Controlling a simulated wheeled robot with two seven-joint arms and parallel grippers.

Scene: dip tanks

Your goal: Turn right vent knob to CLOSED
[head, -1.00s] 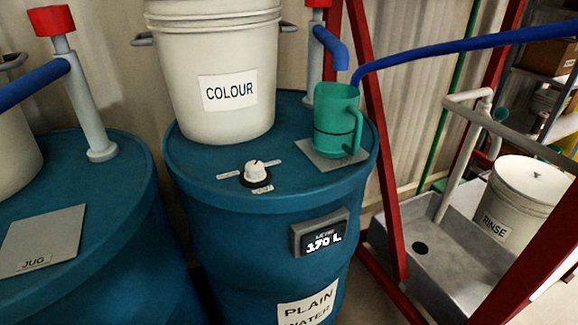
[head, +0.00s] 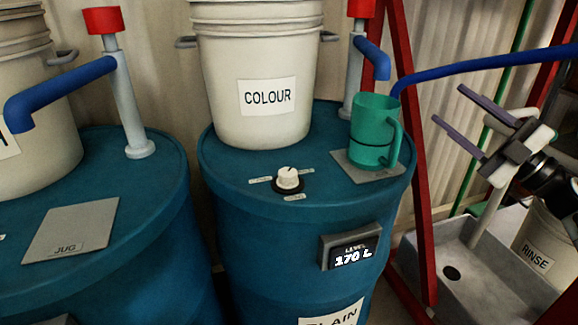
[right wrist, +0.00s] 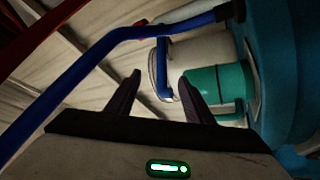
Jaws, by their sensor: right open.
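The vent knob (head: 288,178) is a white knob on a dark base, on top of the blue PLAIN WATER drum (head: 260,222). Small labels surround it, too small to read. My right gripper (head: 448,106) is open and empty, to the right of the drum above the sink, well apart from the knob. Its two fingers (right wrist: 160,92) also show in the right wrist view, with the green jug (right wrist: 218,90) beyond them; the knob is not seen there. My left gripper is not in view.
The green jug (head: 374,130) stands on a grey plate (head: 350,172) right of the knob. The COLOUR bucket (head: 262,70) stands behind the knob. A red post (head: 415,170) and blue pipe (head: 480,66) lie between gripper and drum. A level display (head: 350,250) is on the drum's front.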

